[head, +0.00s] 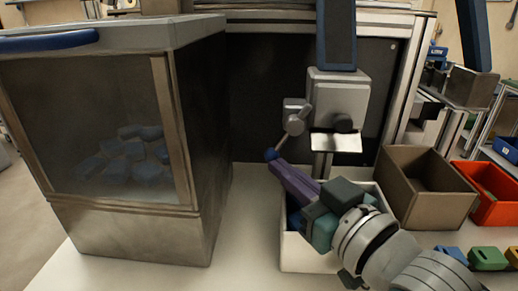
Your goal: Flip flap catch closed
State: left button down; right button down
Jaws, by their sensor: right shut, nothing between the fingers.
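A grey machine head (337,95) stands at the back centre. A small catch (296,116) sits on its left side, with a thin lever slanting down and left to a blue ball knob (270,154). A pale plate (336,142) shows under the head. My right gripper (278,168) reaches in from the lower right, its purple fingers shut and empty. Its fingertips are at the blue knob, just below and right of it; I cannot tell whether they touch. My left gripper is not in view.
A large clear-fronted bin (125,230) with blue pieces inside stands at the left. A white box (305,256) lies under my right gripper. A brown open box (428,215) and an orange bin (495,208) stand at the right. Coloured pieces (488,258) lie at the lower right.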

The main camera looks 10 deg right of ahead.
jog(key=a+m, duration=0.1)
jog(key=w+a+r+m+t+b, duration=0.1)
jog(key=shift+a+r+t, duration=0.2)
jog(key=shift+a+t, duration=0.1)
jog(key=shift+a, duration=0.1)
jog(key=shift+s, duration=0.1)
jog(key=v, duration=0.9)
jog(key=shift+s+d, duration=0.2)
jog(key=shift+s, duration=0.15)
